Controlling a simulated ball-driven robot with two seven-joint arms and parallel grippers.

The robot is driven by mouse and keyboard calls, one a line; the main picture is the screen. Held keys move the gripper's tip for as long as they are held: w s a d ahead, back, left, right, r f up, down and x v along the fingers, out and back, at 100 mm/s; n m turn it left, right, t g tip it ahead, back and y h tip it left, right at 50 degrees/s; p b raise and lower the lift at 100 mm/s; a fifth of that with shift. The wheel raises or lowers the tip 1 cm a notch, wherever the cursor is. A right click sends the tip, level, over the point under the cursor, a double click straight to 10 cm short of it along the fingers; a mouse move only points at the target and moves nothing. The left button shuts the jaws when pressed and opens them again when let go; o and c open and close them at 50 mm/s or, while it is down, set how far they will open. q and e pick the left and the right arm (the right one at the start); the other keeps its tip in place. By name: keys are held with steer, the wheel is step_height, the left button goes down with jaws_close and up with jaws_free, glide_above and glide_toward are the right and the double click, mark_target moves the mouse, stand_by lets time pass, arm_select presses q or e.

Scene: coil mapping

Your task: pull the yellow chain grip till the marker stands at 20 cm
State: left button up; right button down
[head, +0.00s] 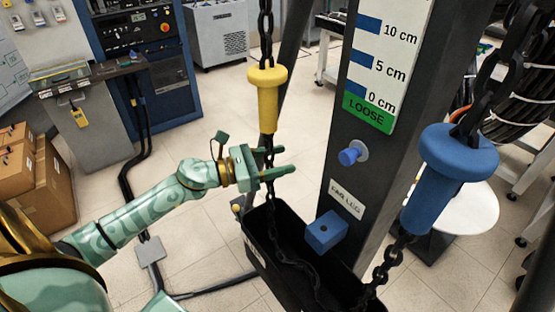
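The yellow chain grip (267,97) hangs on a dark chain (265,38), left of the dark post. My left gripper (278,162) is just below the yellow grip, with its two fingers apart, next to the chain's lower run. It does not hold the yellow grip; whether the chain lies between the fingers or behind them I cannot tell. The scale (386,62) on the post shows 0, 5 and 10 cm above a green LOOSE band (368,112). Its upper part is cut off, and no marker is in sight. My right gripper is not in view.
A blue chain grip (447,180) hangs on another chain at the right. A black open bin (260,262) below takes in chain. A blue knob (350,155) and a blue block (326,232) stick out from the post. Boxes (35,165) and cabinets stand at the left.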

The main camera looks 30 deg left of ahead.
arm_select(q)
steer(key=b+v, duration=0.2)
steer(key=v, duration=1.4)
steer(key=shift+a, duration=0.2)
steer(key=shift+s, duration=0.1)
